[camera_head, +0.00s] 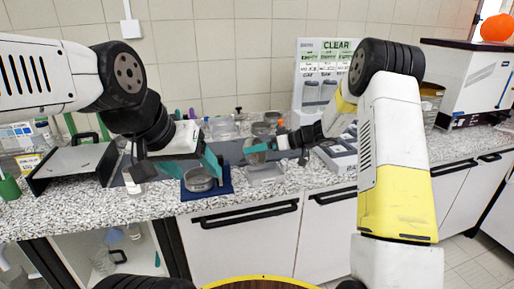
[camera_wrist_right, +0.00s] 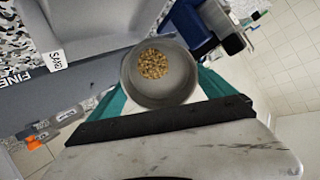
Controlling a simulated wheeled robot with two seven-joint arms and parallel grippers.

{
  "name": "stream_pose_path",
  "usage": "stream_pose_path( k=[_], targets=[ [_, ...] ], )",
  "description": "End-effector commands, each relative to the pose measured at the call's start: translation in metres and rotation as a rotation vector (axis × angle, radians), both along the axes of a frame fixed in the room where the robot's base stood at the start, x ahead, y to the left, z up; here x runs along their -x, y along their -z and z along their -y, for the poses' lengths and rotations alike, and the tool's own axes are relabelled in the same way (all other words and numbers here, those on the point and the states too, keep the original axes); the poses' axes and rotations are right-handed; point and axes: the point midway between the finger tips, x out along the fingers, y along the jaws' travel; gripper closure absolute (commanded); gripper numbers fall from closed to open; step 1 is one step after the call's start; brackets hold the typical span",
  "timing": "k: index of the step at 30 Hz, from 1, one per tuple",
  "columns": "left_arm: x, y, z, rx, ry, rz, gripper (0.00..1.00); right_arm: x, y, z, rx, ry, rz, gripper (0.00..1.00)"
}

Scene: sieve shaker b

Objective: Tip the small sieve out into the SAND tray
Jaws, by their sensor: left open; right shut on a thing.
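The small sieve (camera_wrist_right: 160,98) is a round grey pan with a patch of tan grains inside, seen in the right wrist view. My right gripper (camera_head: 270,147) is shut on it and holds it above the bench. The SAND tray (camera_wrist_right: 92,22) is grey, with a white SAND label, and lies to the left of the sieve in that view. A grey tray (camera_head: 265,174) shows below my right gripper in the head view; I cannot read its label there. My left gripper (camera_head: 190,167) is open near a round metal pan (camera_head: 199,183) at the bench front.
A FINE label (camera_wrist_right: 27,77) shows in the wrist view.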

Motion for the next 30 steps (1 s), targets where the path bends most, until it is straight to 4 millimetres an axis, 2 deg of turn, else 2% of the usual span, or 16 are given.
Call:
stream_pose_path(
  k=[9,15,21,30],
  targets=[
    [0.000,0.000,0.000,0.000,0.000,0.000,0.31,0.007,-0.002,0.023,-0.391,0.006,0.122,0.54],
    [0.000,0.000,0.000,0.000,0.000,0.000,0.31,0.010,-0.003,0.032,-0.576,0.001,0.191,0.54],
    [0.000,0.000,0.000,0.000,0.000,0.000,0.31,0.012,-0.003,0.035,-0.646,-0.002,0.217,0.54],
    [0.000,0.000,0.000,0.000,0.000,0.000,0.31,0.012,-0.004,0.035,-0.652,-0.003,0.220,0.54]
  ],
)
